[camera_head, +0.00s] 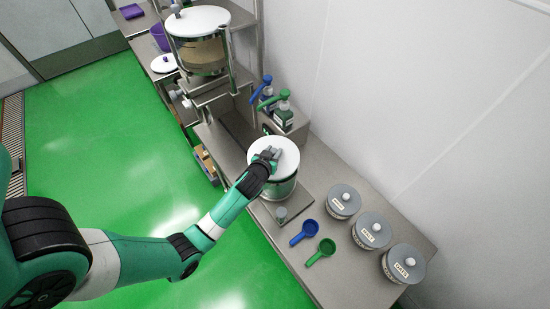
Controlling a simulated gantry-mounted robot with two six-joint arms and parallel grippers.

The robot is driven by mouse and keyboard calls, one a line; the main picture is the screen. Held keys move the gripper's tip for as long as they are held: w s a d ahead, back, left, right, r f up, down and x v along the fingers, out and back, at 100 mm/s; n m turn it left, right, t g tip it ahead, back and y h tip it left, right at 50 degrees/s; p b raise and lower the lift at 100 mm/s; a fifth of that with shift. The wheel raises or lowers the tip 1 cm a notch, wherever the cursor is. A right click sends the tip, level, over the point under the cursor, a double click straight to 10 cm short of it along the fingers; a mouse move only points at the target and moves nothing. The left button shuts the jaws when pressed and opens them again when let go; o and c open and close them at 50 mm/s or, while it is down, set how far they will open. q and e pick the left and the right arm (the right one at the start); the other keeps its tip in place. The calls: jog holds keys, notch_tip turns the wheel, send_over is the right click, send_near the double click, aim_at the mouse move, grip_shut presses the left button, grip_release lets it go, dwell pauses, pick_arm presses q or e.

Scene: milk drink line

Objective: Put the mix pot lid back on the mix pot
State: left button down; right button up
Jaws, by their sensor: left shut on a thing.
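The mix pot (284,190) is a steel cylinder on the metal counter, near the middle of the view. The white mix pot lid (285,148) is over its top and looks roughly level. I cannot tell whether the lid rests on the rim or is held just above it. My left gripper (269,154) reaches in from the left and is shut on the lid at its middle; the fingers hide the knob. My right gripper is not in view.
Blue (304,232) and green (320,251) scoops lie in front of the pot. Several grey-lidded jars (372,231) stand along the wall. Two pump bottles (283,113) stand behind the pot. A large white-lidded vessel (203,56) is at the back; a white wall bounds the right.

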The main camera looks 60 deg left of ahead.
pick_arm(q)
jog(key=shift+w+a+f, duration=0.3)
jog(key=shift+w+f, duration=0.15)
jog(key=shift+f, duration=0.2)
jog(key=shift+w+f+b, duration=0.1)
jog(key=shift+f+b, duration=0.2)
jog(key=shift+f, duration=1.3)
jog(key=shift+f, duration=0.2)
jog(key=c, duration=0.6)
grip_release()
jog(key=shift+o, duration=0.2)
jog(key=shift+r, duration=0.1)
